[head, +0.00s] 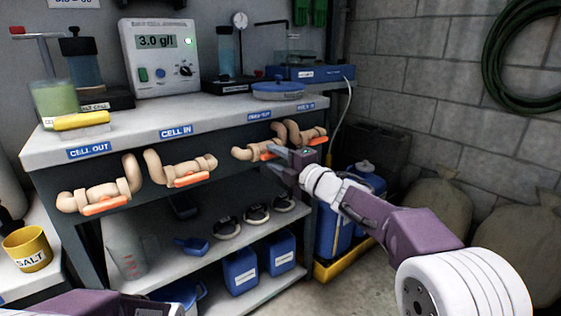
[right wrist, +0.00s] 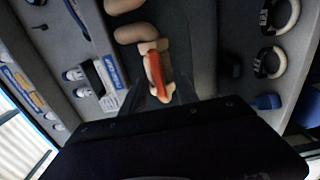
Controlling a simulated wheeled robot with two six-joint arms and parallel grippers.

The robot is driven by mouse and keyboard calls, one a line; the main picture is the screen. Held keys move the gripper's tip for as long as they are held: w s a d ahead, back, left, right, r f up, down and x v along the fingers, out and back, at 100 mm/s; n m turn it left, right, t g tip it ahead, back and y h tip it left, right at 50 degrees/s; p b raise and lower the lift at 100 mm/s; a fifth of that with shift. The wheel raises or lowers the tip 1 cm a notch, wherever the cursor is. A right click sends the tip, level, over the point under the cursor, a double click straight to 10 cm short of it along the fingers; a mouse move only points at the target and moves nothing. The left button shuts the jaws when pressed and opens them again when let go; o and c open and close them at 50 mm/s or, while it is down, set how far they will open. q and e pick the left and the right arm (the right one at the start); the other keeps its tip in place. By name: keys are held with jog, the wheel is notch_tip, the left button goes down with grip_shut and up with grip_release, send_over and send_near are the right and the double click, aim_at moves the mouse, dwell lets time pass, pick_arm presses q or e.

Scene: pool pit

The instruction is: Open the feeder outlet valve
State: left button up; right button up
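Several beige pipe valves with orange handles run along the bench front. The two at the left sit by the CELL OUT and CELL IN labels. The third valve (head: 243,153) sits under a blue label (head: 259,115) too small to read surely; its orange handle (head: 268,151) lies along the pipe. My right gripper (head: 283,160) is at this valve, partly covering it. In the right wrist view an orange handle (right wrist: 154,75) lies between the open fingertips (right wrist: 158,90), with gaps at both sides; contact cannot be told. My left gripper is out of view.
The CELL IN valve (head: 182,170) is left of my gripper, and another valve (head: 307,137) is close at its right. Sacks (head: 437,212) stand by the wall at right.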

jog(key=p+v, duration=0.2)
jog(key=v, duration=0.6)
jog(key=shift+s+d, duration=0.2)
jog(key=shift+s, duration=0.1)
